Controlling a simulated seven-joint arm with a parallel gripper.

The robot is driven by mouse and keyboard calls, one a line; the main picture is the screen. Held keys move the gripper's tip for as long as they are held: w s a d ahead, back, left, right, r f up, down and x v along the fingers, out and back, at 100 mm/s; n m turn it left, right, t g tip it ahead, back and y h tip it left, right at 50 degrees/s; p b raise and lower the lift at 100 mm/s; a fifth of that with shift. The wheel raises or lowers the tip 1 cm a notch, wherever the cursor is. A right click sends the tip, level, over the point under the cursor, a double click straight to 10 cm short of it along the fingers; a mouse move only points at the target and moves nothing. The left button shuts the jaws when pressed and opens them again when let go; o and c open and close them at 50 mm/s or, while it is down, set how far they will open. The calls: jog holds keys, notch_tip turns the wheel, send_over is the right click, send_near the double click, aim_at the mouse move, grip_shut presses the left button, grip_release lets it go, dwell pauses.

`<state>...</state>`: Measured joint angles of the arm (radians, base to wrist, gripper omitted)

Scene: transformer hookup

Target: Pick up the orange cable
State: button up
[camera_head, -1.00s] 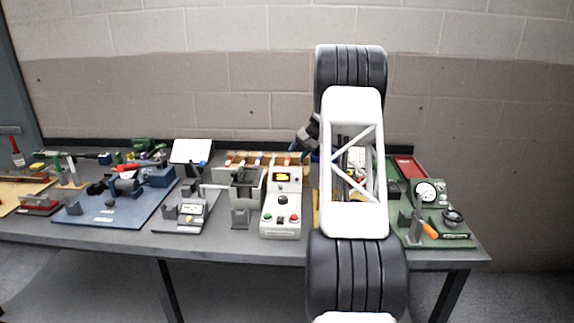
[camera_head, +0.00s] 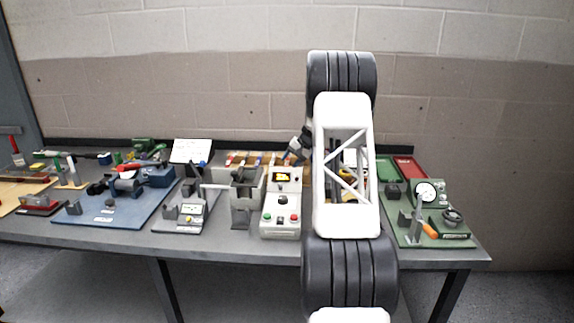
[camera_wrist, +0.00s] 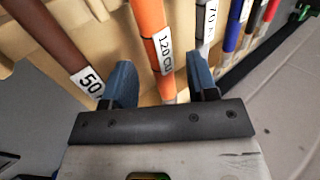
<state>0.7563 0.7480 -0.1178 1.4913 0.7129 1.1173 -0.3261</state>
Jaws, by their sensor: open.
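The orange cable (camera_wrist: 152,35) shows in the wrist view, with a white label reading roughly "120 CU". It lies in a tan wooden rack (camera_wrist: 107,53) among other coloured cables. My gripper (camera_wrist: 163,82) is open, with its blue fingers on either side of the orange cable. Whether the fingers touch it I cannot tell. In the head view my arm is in front of part of the bench, and the orange cable cannot be made out clearly at the rack.
A brown cable (camera_wrist: 42,35) labelled "50" lies left of the orange one. A grey-white cable (camera_wrist: 206,22) and a blue cable (camera_wrist: 234,25) lie to its right. In the head view, a control box (camera_head: 282,203) and a green gauge board (camera_head: 432,228) stand on the bench.

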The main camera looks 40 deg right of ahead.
jog(key=shift+w+a+f, duration=0.2)
jog(key=shift+f, duration=0.25)
grip_shut()
dwell(0.4)
